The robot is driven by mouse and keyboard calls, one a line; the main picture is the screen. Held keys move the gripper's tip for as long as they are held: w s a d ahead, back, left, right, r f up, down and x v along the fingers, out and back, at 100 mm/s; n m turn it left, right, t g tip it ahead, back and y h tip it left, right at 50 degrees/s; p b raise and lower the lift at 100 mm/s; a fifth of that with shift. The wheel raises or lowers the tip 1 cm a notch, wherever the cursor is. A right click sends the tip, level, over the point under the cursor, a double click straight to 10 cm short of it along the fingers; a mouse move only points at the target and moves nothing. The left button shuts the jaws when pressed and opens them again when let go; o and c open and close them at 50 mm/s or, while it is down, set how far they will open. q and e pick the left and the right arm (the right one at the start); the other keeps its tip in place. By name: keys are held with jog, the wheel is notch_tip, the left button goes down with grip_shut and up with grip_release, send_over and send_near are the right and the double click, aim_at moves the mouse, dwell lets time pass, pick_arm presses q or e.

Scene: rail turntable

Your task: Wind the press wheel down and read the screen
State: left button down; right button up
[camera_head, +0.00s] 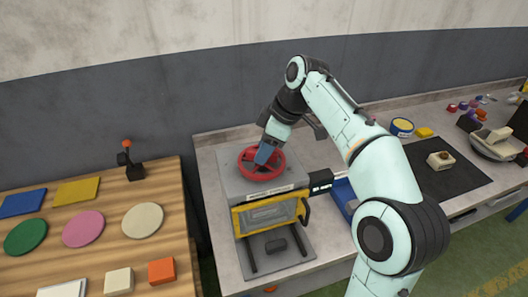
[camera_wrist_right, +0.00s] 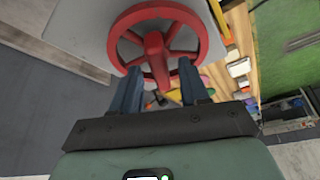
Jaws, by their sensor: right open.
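The press (camera_head: 232,185) is a grey box with a yellow-framed front on the bench. Its red spoked press wheel (camera_head: 246,167) lies flat on top. My right gripper (camera_head: 264,157) reaches down over the wheel, and in the head view its fingers hide part of it. In the right wrist view the open fingers (camera_wrist_right: 158,78) stand apart at the near side of the wheel (camera_wrist_right: 154,48), a red spoke or handle between them; contact cannot be told. A small dark box with a pale face (camera_head: 321,182), perhaps the screen, sits right of the press; nothing is readable. My left gripper is out of view.
A wooden table (camera_head: 190,240) with coloured discs and blocks stands at the left. A blue tray (camera_head: 342,196) is right of the press. A dark mat (camera_head: 455,178) with a small block (camera_head: 440,160) lies farther right. A wall runs behind.

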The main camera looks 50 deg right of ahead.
jog(key=shift+f, duration=0.3)
jog(key=shift+w, duration=0.1)
grip_shut()
jog(key=shift+a+m, duration=0.1)
jog(key=shift+m, duration=0.2)
